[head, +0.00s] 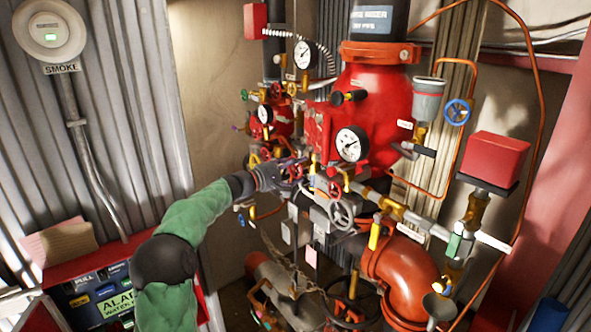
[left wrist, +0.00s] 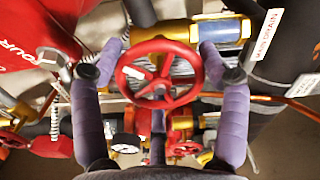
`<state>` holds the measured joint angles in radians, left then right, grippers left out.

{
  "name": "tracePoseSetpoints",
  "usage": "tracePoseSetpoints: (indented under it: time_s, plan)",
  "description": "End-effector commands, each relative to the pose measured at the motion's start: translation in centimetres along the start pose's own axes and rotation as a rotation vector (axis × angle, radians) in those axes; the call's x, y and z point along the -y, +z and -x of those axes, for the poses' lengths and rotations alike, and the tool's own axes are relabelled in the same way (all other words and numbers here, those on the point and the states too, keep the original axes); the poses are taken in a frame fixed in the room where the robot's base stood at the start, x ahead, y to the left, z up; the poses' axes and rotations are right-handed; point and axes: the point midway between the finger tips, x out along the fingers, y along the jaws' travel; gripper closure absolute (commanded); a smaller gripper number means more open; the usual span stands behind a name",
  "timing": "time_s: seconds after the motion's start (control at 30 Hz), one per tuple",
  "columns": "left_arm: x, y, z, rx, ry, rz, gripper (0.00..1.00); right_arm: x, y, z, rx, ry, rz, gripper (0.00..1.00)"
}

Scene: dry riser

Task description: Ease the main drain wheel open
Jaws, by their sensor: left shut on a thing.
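A red handwheel (left wrist: 159,77) with spokes fills the middle of the left wrist view, on a valve with brass and red parts. My left gripper (left wrist: 160,65) has one purple-grey finger on each side of the wheel and is shut on it. In the head view my left gripper (head: 287,174) reaches in from the left along my green-sleeved arm, among the small valves in front of the red riser body. There the wheel is mostly hidden by the fingers. Whether it has turned cannot be told. My right gripper is not in view.
A pressure gauge (head: 352,144) is just above. A blue handwheel (head: 457,112) and a red box (head: 493,158) are further right. Large red-orange pipe (head: 408,272) lies below.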

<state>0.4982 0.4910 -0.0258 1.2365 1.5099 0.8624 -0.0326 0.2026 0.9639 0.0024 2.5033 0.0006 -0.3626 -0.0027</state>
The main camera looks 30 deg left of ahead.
Motion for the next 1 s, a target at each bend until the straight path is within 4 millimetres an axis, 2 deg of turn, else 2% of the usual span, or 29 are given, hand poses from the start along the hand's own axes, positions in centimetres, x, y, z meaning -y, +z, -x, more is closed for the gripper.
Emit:
tracePoseSetpoints:
  time_s: [0.4, 0.97, 1.0]
  plan:
    - [-0.10, -0.35, 0.18, -0.010, 0.005, 0.206, 0.58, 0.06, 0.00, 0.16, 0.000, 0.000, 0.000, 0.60]
    - [0.17, -0.41, 0.15, -0.010, 0.002, 0.238, 0.58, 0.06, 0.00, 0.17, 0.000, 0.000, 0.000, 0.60]
    - [0.19, -0.41, 0.15, -0.010, 0.002, 0.238, 0.17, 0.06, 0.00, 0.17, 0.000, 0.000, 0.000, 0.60]
